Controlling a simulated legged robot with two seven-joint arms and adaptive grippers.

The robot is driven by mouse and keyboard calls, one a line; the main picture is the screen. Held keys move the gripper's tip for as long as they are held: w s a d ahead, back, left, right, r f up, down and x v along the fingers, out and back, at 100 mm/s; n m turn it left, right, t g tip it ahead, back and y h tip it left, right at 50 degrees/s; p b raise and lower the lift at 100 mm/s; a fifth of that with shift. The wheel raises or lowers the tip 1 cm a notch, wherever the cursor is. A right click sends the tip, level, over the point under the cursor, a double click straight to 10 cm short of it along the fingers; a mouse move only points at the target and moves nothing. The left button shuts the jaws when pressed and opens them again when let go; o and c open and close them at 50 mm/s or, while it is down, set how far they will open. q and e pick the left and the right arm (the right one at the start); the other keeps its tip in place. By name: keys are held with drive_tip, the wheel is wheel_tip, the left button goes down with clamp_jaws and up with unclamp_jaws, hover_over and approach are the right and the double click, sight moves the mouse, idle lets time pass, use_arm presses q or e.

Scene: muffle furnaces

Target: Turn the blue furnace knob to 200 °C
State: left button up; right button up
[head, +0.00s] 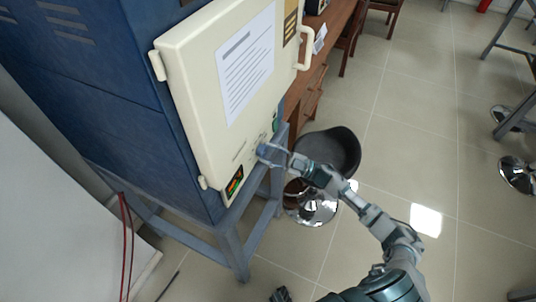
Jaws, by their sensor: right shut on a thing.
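The furnace (130,100) is a blue cabinet on a blue-grey metal stand, with a cream front panel (190,65). A small display (235,181) with red and green marks sits low on this panel. The blue knob (262,150) is to the right of the display, near the panel's lower edge, and is partly covered by my gripper. My right gripper (272,154) reaches in from the lower right and is shut on the knob. The knob's pointer and scale are too small to read.
A black stool (330,152) with a chrome base stands close behind my right forearm. A wooden desk (325,50) is beyond the furnace. Red cables (125,235) hang at the left.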

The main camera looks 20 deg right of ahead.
drive_tip(key=n+g, duration=0.1)
drive_tip(key=n, duration=0.2)
drive_tip(key=shift+w+d+r+n+g, duration=0.1)
drive_tip(key=shift+d+r+n+g, duration=0.05)
drive_tip(key=shift+n+g, duration=0.2)
use_arm(q)
drive_tip(key=shift+w+r, duration=0.4)
drive_tip(key=shift+r, duration=0.25)
use_arm(e)
drive_tip(key=shift+n+g, duration=0.95)
drive_tip(key=shift+n, duration=0.9)
use_arm(q)
drive_tip(key=shift+w+r, duration=0.1)
use_arm(e)
drive_tip(key=o, duration=1.1)
drive_tip(key=shift+o, duration=0.2)
drive_tip(key=shift+d, duration=0.15)
drive_tip(key=v, duration=1.1)
drive_tip(key=shift+s+d, duration=0.25)
drive_tip(key=shift+d, duration=0.05)
drive_tip(key=shift+f, duration=0.2)
